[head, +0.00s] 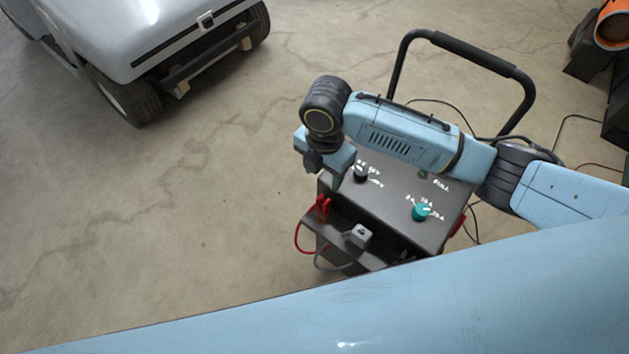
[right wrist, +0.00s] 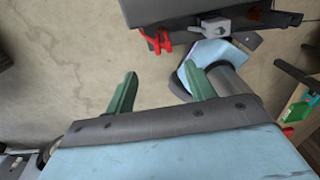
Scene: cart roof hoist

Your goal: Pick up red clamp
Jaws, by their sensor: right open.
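The red clamp (head: 322,208) sits at the left end of the dark shelf on the front of the grey charger (head: 395,205), with a red cable hanging from it. In the right wrist view the red clamp (right wrist: 155,40) shows ahead of my green fingers, a little left of the middle. My right gripper (head: 337,180) is above the charger's left front corner, just above and behind the red clamp in the picture, apart from it. In the right wrist view my right gripper (right wrist: 161,87) is open and empty. My left gripper is not in view.
A grey clamp (head: 360,236) sits on the same shelf, right of the red one. The charger's black handle (head: 465,50) rises behind my arm. Knobs, one teal (head: 421,211), stand on its top. A pale cart (head: 150,40) is at the upper left. Floor to the left is clear.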

